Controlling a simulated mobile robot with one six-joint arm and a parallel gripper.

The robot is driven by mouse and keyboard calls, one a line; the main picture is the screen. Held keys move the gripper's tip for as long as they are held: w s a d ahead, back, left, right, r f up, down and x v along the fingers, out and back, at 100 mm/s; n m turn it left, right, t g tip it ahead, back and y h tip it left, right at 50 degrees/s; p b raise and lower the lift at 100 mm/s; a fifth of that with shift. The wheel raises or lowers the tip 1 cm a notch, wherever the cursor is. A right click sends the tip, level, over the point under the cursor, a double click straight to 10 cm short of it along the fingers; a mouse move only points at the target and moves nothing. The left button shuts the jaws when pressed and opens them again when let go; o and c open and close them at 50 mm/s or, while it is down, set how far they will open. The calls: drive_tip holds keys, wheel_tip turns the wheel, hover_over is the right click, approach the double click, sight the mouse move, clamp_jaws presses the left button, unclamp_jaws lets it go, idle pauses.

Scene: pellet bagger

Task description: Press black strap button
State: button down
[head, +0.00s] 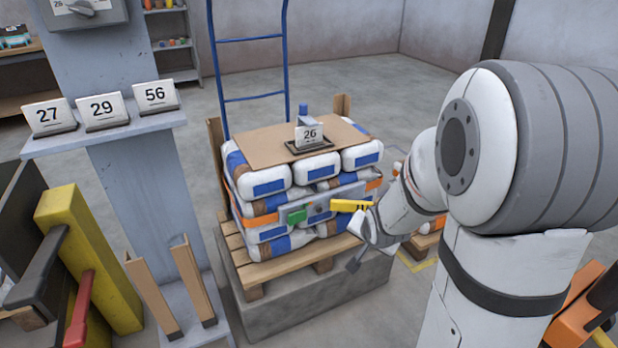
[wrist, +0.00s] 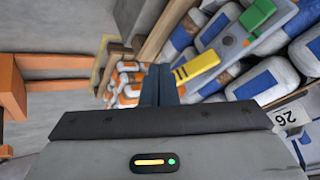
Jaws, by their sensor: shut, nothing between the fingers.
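A grey strapping tool (head: 318,208) lies across the front of the bag stack, with a green part (head: 297,215) at its left and a yellow bar (head: 350,205) at its right. The wrist view also shows its grey body (wrist: 268,38), green part (wrist: 258,14) and yellow bar (wrist: 196,66). A small dark spot on the body is too small to tell for sure as the black button. My gripper (head: 354,262) is by the right front of the stack, below the yellow bar. Its fingers (wrist: 160,84) are shut and empty, beside the yellow bar, with contact unclear.
White and blue bags (head: 264,180) are stacked on a wooden pallet (head: 268,272) over a concrete block. A cardboard sheet (head: 262,147) with a sign 26 (head: 309,135) tops them. A blue hand truck (head: 288,60) stands behind. More bags (wrist: 128,84) lie beyond my fingers.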

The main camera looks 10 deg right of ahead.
drive_tip(key=w+a+f+m+t+y+p, duration=0.2)
drive_tip(key=w+m+t+y, duration=0.2)
drive_tip(key=w+m, duration=0.2)
drive_tip(key=shift+w+a+f+y, duration=0.25)
drive_tip(key=shift+w+f+y, duration=0.1)
drive_tip(key=shift+y, duration=0.05)
drive_tip(key=shift+w, duration=0.1)
drive_tip(key=b, duration=0.3)
approach(320, 210)
wheel_tip(320, 210, down, 3)
drive_tip(key=w, duration=0.2)
drive_tip(key=w+a+b, duration=0.1)
drive_tip(key=w, duration=0.1)
drive_tip(key=shift+a+f, duration=0.15)
drive_tip(key=shift+a, duration=0.05)
drive_tip(key=shift+w+a, duration=0.15)
drive_tip(key=shift+w, duration=0.4)
